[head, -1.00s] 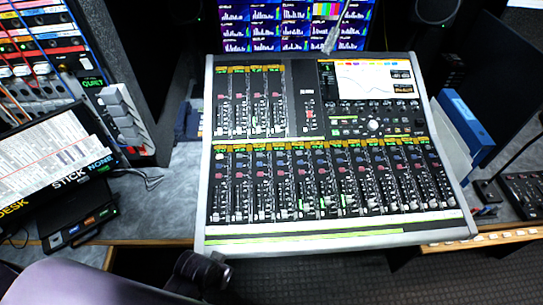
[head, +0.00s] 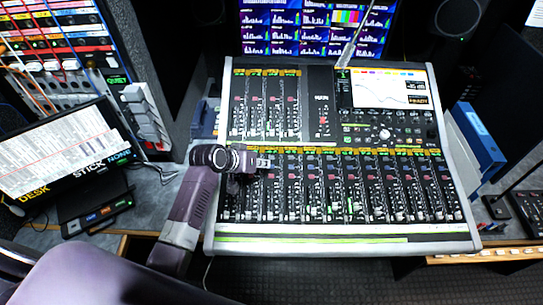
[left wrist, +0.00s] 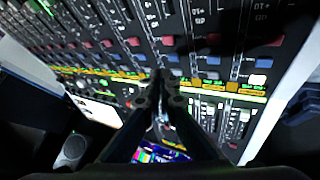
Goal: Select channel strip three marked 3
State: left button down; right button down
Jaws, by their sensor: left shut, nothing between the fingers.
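The mixing console (head: 330,246) fills the middle of the head view, with a short upper bank and a long lower bank of channel strips. My left gripper (head: 265,163) is over the top of the lower bank, towards its left end. It is shut and empty, and hides parts of the strips there. In the left wrist view the closed fingertips (left wrist: 160,76) point at the row of coloured buttons and lit labels. A white button (left wrist: 258,80) shows to their right. The strip numbers are too small to read, and I cannot tell whether the fingertips touch. My right gripper is not in view.
A thin upright rod (head: 352,43) stands behind the console, in front of the monitor wall (head: 285,30). A tilted display (head: 62,150) and a patch rack (head: 60,65) are on the left. A blue binder (head: 480,138) stands on the right.

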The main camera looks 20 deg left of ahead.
aim_at(272, 157)
pick_arm(q)
jog(key=w+r+n+t, duration=0.1)
jog(key=w+r, duration=0.4)
jog(key=w, duration=0.2)
jog(key=shift+h, duration=0.4)
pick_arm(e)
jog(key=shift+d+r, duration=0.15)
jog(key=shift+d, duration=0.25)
pick_arm(q)
jog(key=shift+w+a, duration=0.1)
